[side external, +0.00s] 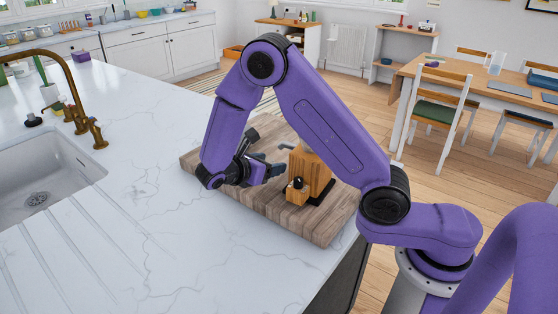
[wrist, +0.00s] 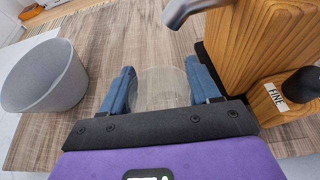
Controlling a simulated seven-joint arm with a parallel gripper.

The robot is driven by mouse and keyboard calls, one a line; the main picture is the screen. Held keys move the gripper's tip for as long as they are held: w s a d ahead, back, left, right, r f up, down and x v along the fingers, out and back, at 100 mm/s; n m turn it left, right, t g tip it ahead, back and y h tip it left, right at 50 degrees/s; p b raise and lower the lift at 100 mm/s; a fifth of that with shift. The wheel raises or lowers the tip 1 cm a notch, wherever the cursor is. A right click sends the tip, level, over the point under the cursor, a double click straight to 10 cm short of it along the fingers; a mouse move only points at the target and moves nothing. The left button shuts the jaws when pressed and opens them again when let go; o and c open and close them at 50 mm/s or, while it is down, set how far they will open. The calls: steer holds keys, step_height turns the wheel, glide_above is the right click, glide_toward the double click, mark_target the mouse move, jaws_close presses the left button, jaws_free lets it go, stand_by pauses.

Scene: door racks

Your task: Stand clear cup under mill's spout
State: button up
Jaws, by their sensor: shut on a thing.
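A clear cup (wrist: 160,90) is between the two blue fingers of my gripper (wrist: 160,68) in the wrist view, and the fingers are shut on its sides. The cup is see-through and faint; I cannot tell whether its base touches the board. The wooden mill (wrist: 245,45) stands close to the right of the gripper, with a "FINE" label and a dark knob. Its grey metal spout (wrist: 188,8) shows at the top, beyond and slightly right of the cup. In the side view my gripper (side external: 272,170) is low, just left of the mill (side external: 312,178); the cup cannot be made out there.
A wooden board (side external: 322,225) lies under the mill on the white marble counter (side external: 150,215). A grey round container (wrist: 45,80) stands left of the gripper in the wrist view. A sink (side external: 45,180) with a brass tap is at the far left.

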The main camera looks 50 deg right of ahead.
steer(key=d, duration=0.4)
steer(key=shift+d, duration=0.2)
steer(key=shift+d+f, duration=0.25)
steer(key=shift+f, duration=0.5)
steer(key=shift+f, duration=0.1)
steer(key=o, duration=1.1)
